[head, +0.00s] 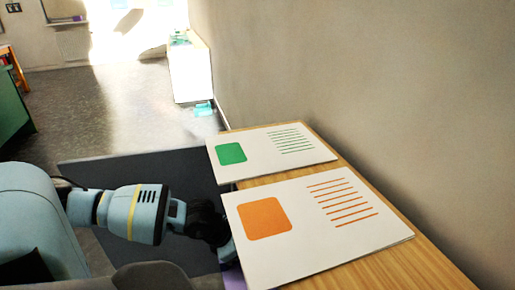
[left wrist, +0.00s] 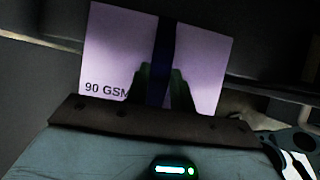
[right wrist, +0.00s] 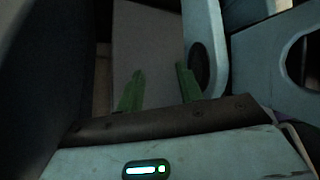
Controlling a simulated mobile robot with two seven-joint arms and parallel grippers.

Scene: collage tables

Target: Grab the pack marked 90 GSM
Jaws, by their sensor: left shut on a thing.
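The lilac pack marked 90 GSM (left wrist: 105,50) fills the middle of the left wrist view, with a dark blue band (left wrist: 160,48) down it. My left gripper (left wrist: 162,75) is shut on this pack at the band. In the head view my left gripper (head: 226,246) is at the table's left edge, and a lilac sliver of the pack (head: 233,279) shows below it. Most of the pack is hidden there by the gripper and the orange sheet. My right gripper (right wrist: 158,82) is open and empty in the right wrist view; it is out of the head view.
A wooden table (head: 428,262) along the wall holds a sheet with an orange square (head: 300,265) and, behind it, one with a green square (head: 265,165). A white cabinet (head: 190,72) stands farther back. Open floor (head: 110,110) lies to the left.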

